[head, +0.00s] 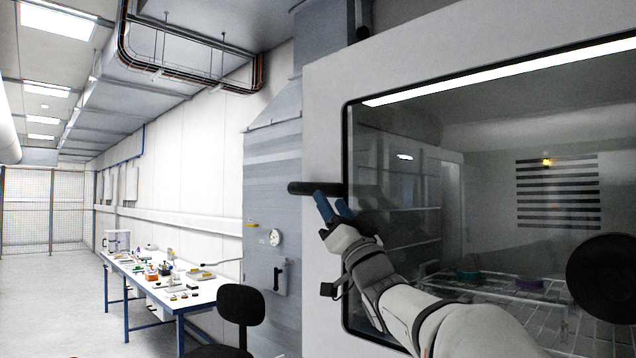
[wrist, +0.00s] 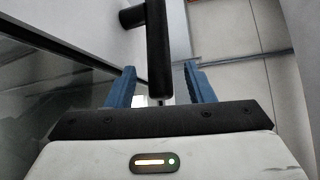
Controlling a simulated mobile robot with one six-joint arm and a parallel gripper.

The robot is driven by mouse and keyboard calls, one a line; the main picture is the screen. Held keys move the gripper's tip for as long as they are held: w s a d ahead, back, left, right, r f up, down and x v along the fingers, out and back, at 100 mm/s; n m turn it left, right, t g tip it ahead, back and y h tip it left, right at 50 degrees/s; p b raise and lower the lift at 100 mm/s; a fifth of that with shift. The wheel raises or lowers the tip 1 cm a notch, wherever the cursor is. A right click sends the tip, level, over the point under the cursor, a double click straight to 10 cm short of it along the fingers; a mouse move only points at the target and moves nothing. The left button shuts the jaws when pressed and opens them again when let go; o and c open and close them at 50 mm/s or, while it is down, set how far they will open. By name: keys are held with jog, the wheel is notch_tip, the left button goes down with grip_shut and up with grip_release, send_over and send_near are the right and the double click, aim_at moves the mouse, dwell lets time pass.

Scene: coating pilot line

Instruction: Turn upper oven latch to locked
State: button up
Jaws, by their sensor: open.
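The upper oven latch (head: 309,188) is a black bar handle lying roughly horizontal at the left edge of the oven door (head: 325,110). In the wrist view the latch (wrist: 158,45) runs down between the two blue fingers, with its pivot stub at the upper left. My gripper (head: 331,202) is open, its fingertips at the latch in the head view. In the wrist view my gripper (wrist: 159,75) has a visible gap on each side of the bar. The fingers and wrist hide part of the door edge in the head view.
The oven's dark window (head: 480,200) shows racks inside. A grey cabinet (head: 272,190) with a gauge (head: 275,238) and a black handle (head: 279,274) stands left of the oven. A workbench (head: 190,300) with small items and a black chair (head: 241,308) stand further left. Floor is clear at far left.

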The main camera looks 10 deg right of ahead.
aim_at(323, 188)
jog(key=p+x, duration=0.2)
jog(key=x, duration=0.3)
jog(key=shift+w+r, duration=0.2)
jog(key=shift+c, duration=0.6)
grip_shut()
